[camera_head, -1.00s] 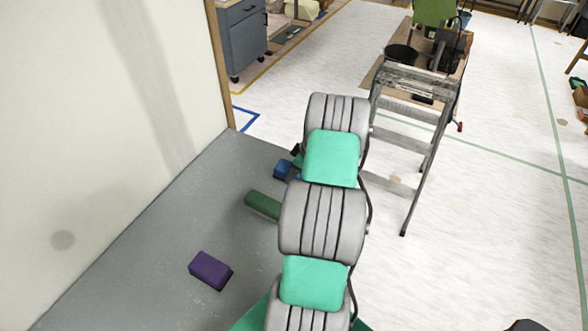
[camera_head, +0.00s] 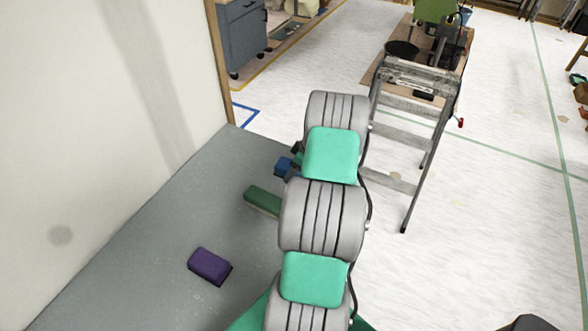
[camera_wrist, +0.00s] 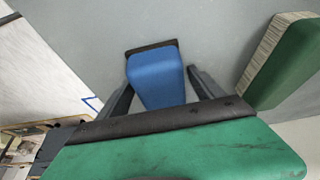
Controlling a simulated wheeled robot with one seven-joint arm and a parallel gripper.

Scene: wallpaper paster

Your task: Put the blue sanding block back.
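The blue sanding block (camera_wrist: 157,77) has a dark face at its far end and lies between the two fingers of my gripper (camera_wrist: 162,88) in the wrist view. The left finger looks against the block's edge; a narrow strip of grey shows beside the right finger. Whether both fingers press on it cannot be told. In the head view only a small part of the blue block (camera_head: 284,167) shows, left of my arm; most of the gripper is hidden behind the arm.
A green block (camera_head: 262,201) lies close to the blue one and also shows at the right of the wrist view (camera_wrist: 285,65). A purple block (camera_head: 210,266) lies nearer on the grey tabletop (camera_head: 165,235). A wall (camera_head: 90,130) borders the left. A stepladder (camera_head: 410,130) stands right.

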